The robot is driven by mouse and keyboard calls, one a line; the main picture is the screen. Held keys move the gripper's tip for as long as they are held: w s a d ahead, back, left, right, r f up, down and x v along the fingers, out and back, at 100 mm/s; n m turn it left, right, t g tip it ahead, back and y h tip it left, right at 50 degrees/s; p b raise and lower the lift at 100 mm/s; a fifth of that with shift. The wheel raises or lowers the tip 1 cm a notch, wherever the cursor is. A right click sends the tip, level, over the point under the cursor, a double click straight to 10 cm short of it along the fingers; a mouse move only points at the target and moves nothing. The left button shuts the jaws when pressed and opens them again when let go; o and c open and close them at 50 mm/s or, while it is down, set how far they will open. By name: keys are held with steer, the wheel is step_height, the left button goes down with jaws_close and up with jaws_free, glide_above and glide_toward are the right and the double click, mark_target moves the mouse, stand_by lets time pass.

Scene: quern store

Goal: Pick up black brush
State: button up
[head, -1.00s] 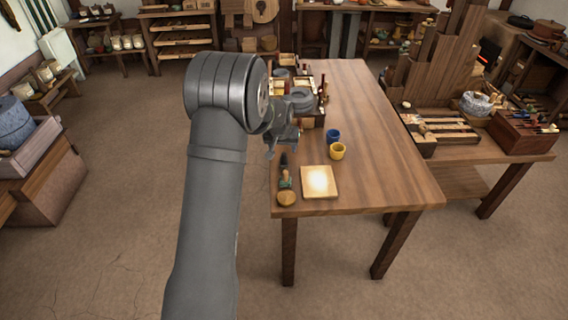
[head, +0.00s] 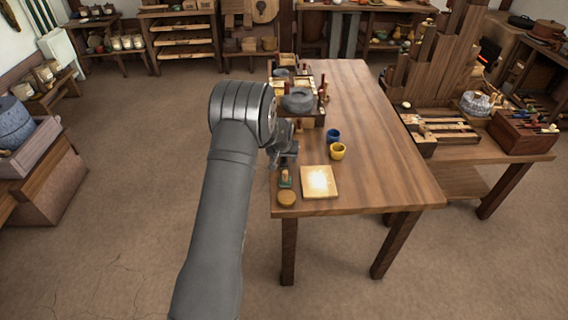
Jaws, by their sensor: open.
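My gripper (head: 285,161) is open, low over the front left part of the wooden table (head: 375,150). I cannot make out the black brush now. A small dark upright shape, perhaps the brush, showed a second ago just behind a small green-and-brown item (head: 285,179). My gripper now covers that spot, so I cannot tell whether its fingers are around, beside or above it. The green-and-brown item stands just in front of my gripper.
A round wooden piece (head: 287,198) lies near the table's front left corner. A square pale tray (head: 320,182) is to its right. Blue (head: 333,135) and yellow (head: 338,151) cups stand behind the tray. A grey stone quern (head: 298,100) is farther back. The table's right side is clear.

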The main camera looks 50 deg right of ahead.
steer(key=c, duration=1.1)
steer(key=shift+r, duration=0.45)
steer(key=r, duration=0.3)
steer(key=shift+s+r, duration=0.35)
steer(key=shift+r, duration=0.05)
steer(key=s+r, duration=0.6)
steer(key=s, duration=0.5)
steer(key=shift+d+r, duration=0.15)
steer(key=shift+d, duration=0.05)
